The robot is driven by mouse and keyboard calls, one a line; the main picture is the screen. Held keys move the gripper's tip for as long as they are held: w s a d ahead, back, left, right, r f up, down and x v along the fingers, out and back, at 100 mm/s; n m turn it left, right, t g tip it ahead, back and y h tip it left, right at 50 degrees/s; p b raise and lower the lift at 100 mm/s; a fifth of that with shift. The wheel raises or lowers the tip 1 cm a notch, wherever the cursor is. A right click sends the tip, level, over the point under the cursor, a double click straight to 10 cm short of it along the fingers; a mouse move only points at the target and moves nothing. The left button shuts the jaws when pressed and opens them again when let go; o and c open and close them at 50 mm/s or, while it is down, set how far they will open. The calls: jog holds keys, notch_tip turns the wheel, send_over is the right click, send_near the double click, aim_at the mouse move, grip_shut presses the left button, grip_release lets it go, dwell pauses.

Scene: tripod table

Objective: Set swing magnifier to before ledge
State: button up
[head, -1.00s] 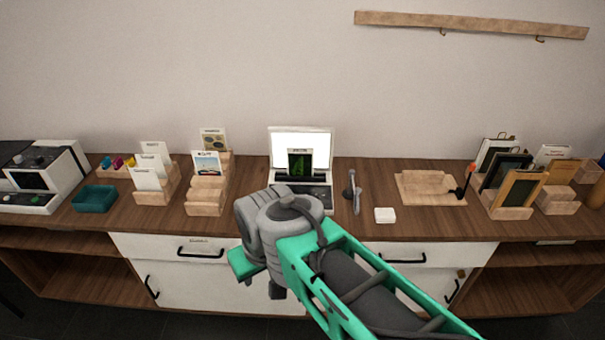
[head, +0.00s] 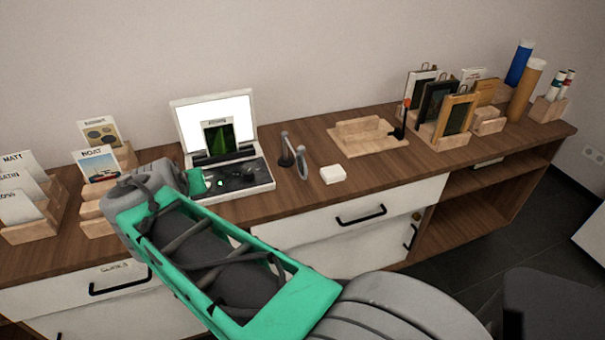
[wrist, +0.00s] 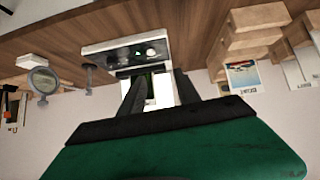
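The swing magnifier, a round lens on a dark upright post, stands on the counter right of the light-box device; its lens (head: 302,162) is on the post's right. It also shows in the wrist view (wrist: 43,80), upside down at left. A pale wooden board with a raised ledge (head: 366,127) lies behind and right of it. My gripper (wrist: 158,88) has two dark fingers spread apart with nothing between them, pointing at the device. In the head view my wrist hides the fingers, left of the magnifier and apart from it.
A white block (head: 333,174) sits just right of the magnifier. Wooden card holders (head: 40,215) are at left; framed slates (head: 455,115) and tubes (head: 525,90) at right.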

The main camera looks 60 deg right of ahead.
aim_at(300, 152)
jog(key=s+d+f+m+g+h+b, duration=0.1)
jog(key=s+d+f+m+h+b, duration=0.2)
jog(key=d, duration=0.4)
jog(key=s+d+f+m+g+h+b, duration=0.1)
jog(key=s+d+f+m+h+b, duration=0.15)
jog(key=d+b, duration=0.3)
jog(key=s+d+r+m+g+h+b, duration=0.1)
jog(key=s+d+b, duration=0.1)
jog(key=s, duration=0.1)
jog(key=s+d+r+m+g+h+b, duration=0.1)
jog(key=s+d+g+h+b, duration=0.1)
jog(key=s+d, duration=0.1)
jog(key=s+d+r+m+g+h+b, duration=0.1)
jog(key=s+d+h+b, duration=0.1)
jog(key=s+d, duration=0.1)
jog(key=shift+s+d+r+m+g, duration=0.15)
jog(key=shift+s+m, duration=0.05)
jog(key=shift+s, duration=0.25)
jog(key=shift+s+d+r+m+g, duration=0.1)
jog(key=shift+s+m+g, duration=0.05)
jog(key=shift+s, duration=0.25)
jog(key=d, duration=0.7)
jog(key=shift+d+r+b, duration=0.25)
jog(key=shift+d+b, duration=0.05)
grip_shut()
